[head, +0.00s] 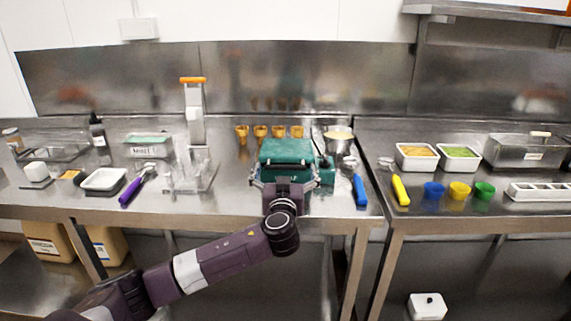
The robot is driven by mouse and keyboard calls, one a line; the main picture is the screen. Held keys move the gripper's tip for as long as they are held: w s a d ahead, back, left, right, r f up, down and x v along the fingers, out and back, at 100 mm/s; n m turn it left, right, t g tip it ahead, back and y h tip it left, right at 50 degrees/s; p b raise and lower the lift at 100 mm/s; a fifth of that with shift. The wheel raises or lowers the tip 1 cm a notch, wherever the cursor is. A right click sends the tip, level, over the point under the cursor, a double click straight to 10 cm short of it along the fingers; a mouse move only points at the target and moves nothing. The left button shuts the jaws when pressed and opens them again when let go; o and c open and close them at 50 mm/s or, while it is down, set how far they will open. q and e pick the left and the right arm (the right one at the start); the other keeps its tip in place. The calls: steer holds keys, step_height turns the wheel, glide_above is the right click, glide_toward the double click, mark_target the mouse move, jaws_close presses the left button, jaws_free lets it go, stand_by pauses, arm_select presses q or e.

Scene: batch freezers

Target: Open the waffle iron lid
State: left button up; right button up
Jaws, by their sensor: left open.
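The waffle iron (287,150) is a dark green box on the steel counter, near the middle of the head view. Its lid looks down, though its front is largely hidden. My left gripper (284,182) is at the front of the waffle iron, its fingers spread to either side. The gripper is open. My wrist and gripper body cover the iron's lower front and any handle there. I cannot tell whether the fingers touch it. My right gripper does not show.
Several waffle cones (260,131) stand behind the iron. A steel pot (338,139) and a blue-handled scoop (360,190) are to its right. A clear stand (190,172) and a purple-handled scoop (132,191) are to its left. Bare counter (235,195) lies left of the gripper.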

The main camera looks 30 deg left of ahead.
arm_select(q)
steer(key=shift+x, duration=0.75)
steer(key=c, duration=1.5)
steer(key=shift+c, duration=0.4)
